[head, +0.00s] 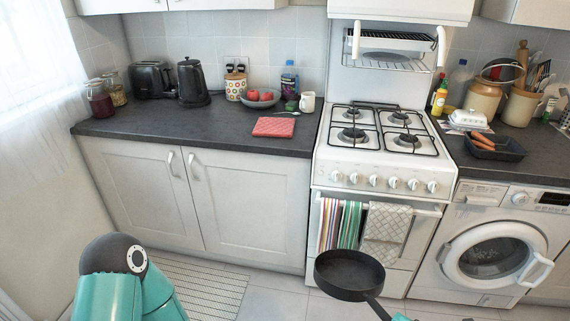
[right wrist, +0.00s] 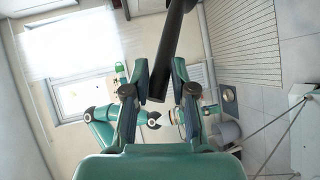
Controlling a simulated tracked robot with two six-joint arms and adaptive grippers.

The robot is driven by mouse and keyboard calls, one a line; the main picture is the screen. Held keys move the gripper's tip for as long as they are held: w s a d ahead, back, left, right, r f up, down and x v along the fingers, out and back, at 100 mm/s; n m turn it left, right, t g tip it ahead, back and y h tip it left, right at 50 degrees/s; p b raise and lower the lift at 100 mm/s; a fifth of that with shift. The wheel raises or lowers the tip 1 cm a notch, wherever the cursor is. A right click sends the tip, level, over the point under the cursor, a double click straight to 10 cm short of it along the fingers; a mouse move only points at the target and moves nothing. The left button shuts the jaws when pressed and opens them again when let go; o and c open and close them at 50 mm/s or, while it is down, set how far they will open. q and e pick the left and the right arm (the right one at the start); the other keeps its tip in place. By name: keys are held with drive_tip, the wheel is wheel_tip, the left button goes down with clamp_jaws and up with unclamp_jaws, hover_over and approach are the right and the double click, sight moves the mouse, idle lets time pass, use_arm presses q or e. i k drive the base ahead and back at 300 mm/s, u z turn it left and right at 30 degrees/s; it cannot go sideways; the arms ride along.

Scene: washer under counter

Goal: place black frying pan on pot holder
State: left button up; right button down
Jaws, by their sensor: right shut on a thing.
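The black frying pan (head: 350,275) is held in the air in front of the stove, level or nearly so. Its handle runs down toward the bottom edge of the head view. In the right wrist view my right gripper (right wrist: 160,72) is shut on the pan's dark handle (right wrist: 169,50). The red pot holder (head: 274,127) lies flat on the dark counter left of the stove, with nothing on it. The pan is below and to the right of it in the picture, well apart. My left arm shows at the lower left, but its gripper is not clearly seen.
The counter (head: 200,123) is clear left of the pot holder. Behind it stand a fruit bowl (head: 260,98), a white mug (head: 307,102) and a black kettle (head: 192,83). The stove (head: 380,150) has empty burners. A black tray (head: 495,148) with sausages is right.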

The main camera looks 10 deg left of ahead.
sight(277, 134)
drive_tip(key=k, duration=1)
drive_tip(key=u, duration=0.65)
drive_tip(key=i, duration=1.7)
drive_tip(key=z, duration=0.7)
